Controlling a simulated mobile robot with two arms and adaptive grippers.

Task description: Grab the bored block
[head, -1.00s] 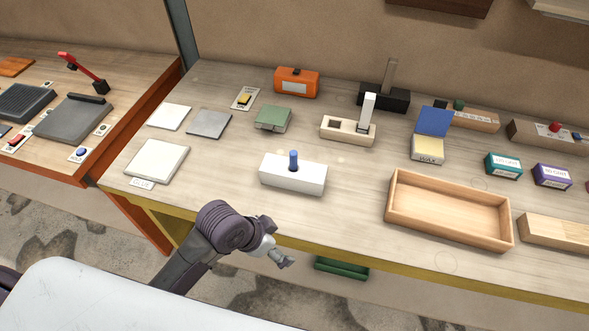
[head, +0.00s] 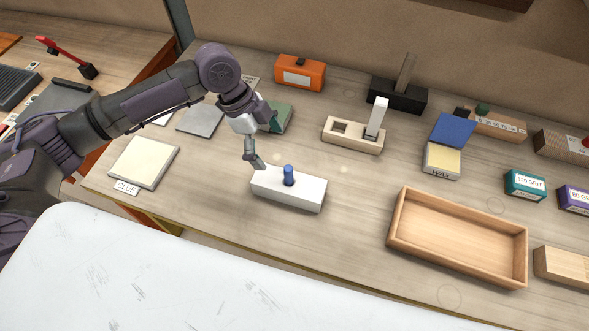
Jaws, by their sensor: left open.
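A white block (head: 301,195) lies near the front of the bench with a blue peg (head: 288,175) standing upright in its top. The peg covers any hole under it. A pale wooden block (head: 352,142) with a square opening and a white upright piece stands farther back. My left gripper (head: 258,163) reaches in from the left and points down over the white block's back left end, left of the peg. It is open with nothing in it; I cannot tell whether a fingertip touches the block. My right gripper is out of view.
An empty wooden tray (head: 458,274) is to the right. A glue pad (head: 144,161), a grey plate (head: 200,120) and a green item (head: 284,117) lie left and behind, partly near my arm. An orange box (head: 300,73) stands at the back. Bench between block and tray is clear.

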